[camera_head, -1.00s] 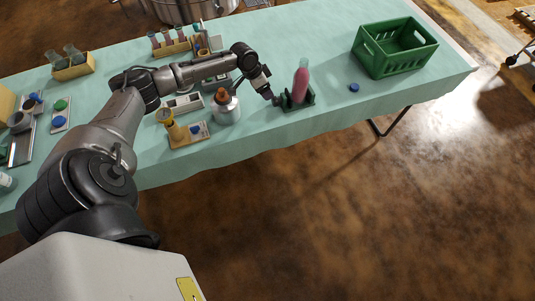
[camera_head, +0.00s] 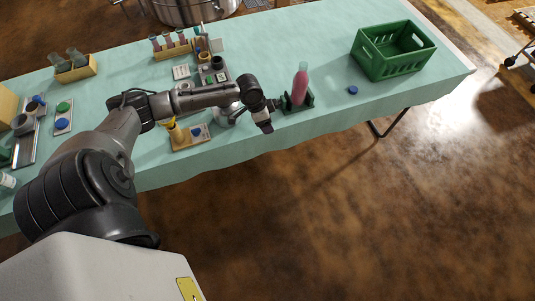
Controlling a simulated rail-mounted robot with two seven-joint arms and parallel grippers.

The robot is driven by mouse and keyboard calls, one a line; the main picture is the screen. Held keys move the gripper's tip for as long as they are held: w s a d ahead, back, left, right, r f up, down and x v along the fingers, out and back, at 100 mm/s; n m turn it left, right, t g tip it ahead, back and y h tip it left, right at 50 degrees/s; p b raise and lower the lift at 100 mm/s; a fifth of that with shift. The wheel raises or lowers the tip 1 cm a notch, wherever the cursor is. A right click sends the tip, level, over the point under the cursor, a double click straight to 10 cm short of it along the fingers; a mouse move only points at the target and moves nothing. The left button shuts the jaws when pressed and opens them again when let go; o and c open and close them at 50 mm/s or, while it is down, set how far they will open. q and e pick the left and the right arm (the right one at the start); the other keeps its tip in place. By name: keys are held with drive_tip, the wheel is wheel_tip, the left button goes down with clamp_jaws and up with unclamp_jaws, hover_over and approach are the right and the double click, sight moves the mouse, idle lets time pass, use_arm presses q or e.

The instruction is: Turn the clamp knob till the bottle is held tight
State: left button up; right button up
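A bottle with pink-red contents and a clear neck (camera_head: 300,86) stands upright in a dark green clamp (camera_head: 291,108) near the table's front edge. The clamp's knob is at its left side, a small dark shape (camera_head: 277,103) partly hidden beside my gripper. I cannot tell how tightly the clamp sits against the bottle. My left gripper (camera_head: 266,127) is just left of and in front of the clamp, pointing down near the table's front edge. It looks apart from the bottle; its fingers are too small to read. My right gripper is not in view.
A green crate (camera_head: 393,65) stands at the right, with a blue cap (camera_head: 352,90) lying left of it. A silver jar (camera_head: 227,116) is partly hidden under my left forearm. A wooden block with a yellow piece (camera_head: 187,137) stands left of it. Table is clear behind the bottle.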

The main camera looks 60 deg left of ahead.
use_arm(q)
drive_tip(key=s+d+f, duration=0.1)
drive_tip(key=s+d, duration=0.4)
drive_tip(key=d, duration=0.4)
drive_tip(key=s+d+f+m+p, duration=0.1)
drive_tip(key=s+d+f, duration=0.1)
drive_tip(key=s+d, duration=0.4)
drive_tip(key=shift+d+f, duration=0.3)
drive_tip(key=shift+d, duration=1.2)
